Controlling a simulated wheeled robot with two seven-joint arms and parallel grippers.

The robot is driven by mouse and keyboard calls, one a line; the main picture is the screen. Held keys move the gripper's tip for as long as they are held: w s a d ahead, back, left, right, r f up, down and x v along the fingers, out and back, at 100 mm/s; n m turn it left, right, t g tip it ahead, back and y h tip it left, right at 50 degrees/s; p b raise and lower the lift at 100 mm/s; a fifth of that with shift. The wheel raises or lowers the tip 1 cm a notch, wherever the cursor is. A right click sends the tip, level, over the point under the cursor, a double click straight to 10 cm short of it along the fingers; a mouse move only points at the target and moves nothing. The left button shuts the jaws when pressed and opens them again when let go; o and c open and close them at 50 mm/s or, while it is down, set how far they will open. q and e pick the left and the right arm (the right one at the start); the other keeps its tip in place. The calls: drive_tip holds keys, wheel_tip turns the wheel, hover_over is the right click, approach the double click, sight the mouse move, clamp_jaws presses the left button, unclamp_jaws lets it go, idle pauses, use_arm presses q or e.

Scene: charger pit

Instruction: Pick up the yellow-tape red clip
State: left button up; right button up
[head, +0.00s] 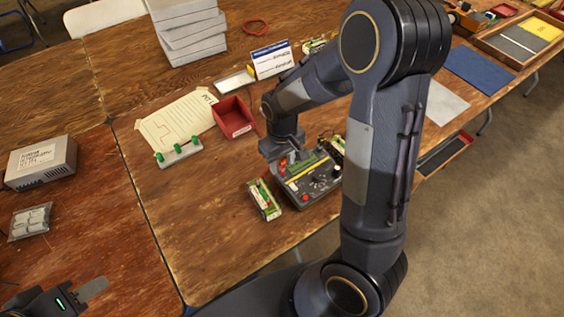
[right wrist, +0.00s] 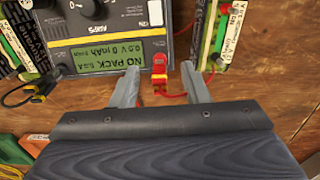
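The red clip (right wrist: 160,72) with a yellow band shows in the right wrist view, at the near edge of the charger beside its green display. A red wire trails from it. My right gripper (right wrist: 160,86) is open, with one finger on each side of the clip and apart from it. In the head view this gripper (head: 290,158) is over the back left part of the charger (head: 325,192), and I cannot make out the clip there. My left gripper (head: 92,289) is at the bottom left, away from the charger; its opening is unclear.
A green-and-white pack (head: 264,200) lies left of the charger. A black lead (right wrist: 30,88) with yellow shows left in the wrist view. A red bin (head: 234,118), paper sheet (head: 176,122) and green-knobbed rack (head: 180,152) stand further left.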

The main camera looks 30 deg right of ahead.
sight(282, 160)
drive_tip(key=c, duration=0.8)
drive_tip(key=shift+r, duration=0.6)
wheel_tip(282, 160, up, 3)
drive_tip(key=shift+s+f, duration=0.15)
drive_tip(key=shift+f, duration=0.05)
drive_tip(key=s+a+r, duration=0.3)
drive_tip(key=s+r, duration=0.6)
drive_tip(key=s, duration=0.4)
drive_tip(key=shift+s+a, duration=0.15)
drive_tip(key=shift+a, duration=0.15)
